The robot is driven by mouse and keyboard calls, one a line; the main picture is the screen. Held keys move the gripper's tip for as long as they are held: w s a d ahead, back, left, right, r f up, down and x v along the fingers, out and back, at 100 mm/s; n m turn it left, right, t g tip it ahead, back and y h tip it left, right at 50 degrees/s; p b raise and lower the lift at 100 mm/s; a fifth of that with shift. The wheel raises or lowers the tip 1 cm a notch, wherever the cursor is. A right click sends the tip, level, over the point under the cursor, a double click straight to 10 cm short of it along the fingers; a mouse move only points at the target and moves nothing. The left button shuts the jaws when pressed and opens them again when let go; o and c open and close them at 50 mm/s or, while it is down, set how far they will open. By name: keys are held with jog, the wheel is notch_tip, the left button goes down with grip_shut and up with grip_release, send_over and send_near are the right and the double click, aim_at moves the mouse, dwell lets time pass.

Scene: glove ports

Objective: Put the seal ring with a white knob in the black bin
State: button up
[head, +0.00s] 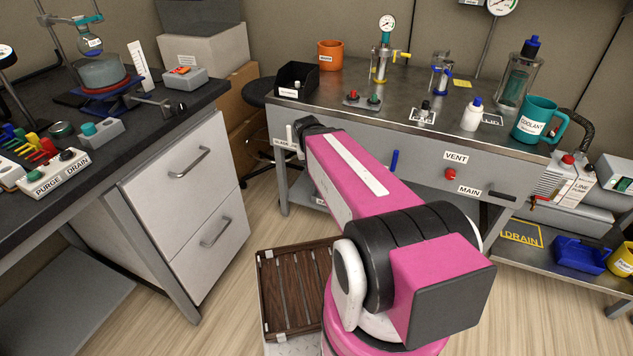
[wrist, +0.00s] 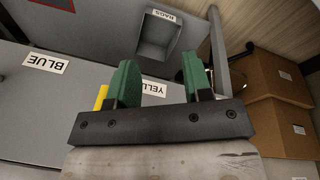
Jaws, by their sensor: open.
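The black bin (head: 296,78) stands at the left end of the metal bench in the head view, with a small white label on its front. I cannot pick out a seal ring with a white knob for certain in either view. A small dark-topped item (head: 424,113) sits on a white marked square on the bench, too small to tell its parts. My gripper's two green fingers (wrist: 160,82) are apart with nothing between them in the wrist view. In the head view my arm reaches toward the bench's left front and the fingers cannot be made out.
The wrist view shows BLUE and YELLOW labels, an open-topped grey container (wrist: 158,40) and cardboard boxes (wrist: 280,100).

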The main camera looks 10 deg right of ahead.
jog(key=s+f+n+g+y, duration=0.1)
jog(key=s+f, duration=0.2)
jog(key=s, duration=0.3)
jog(key=shift+a+n+g+y, duration=0.25)
jog(key=shift+n+g+y, duration=0.05)
jog(key=shift+y, duration=0.1)
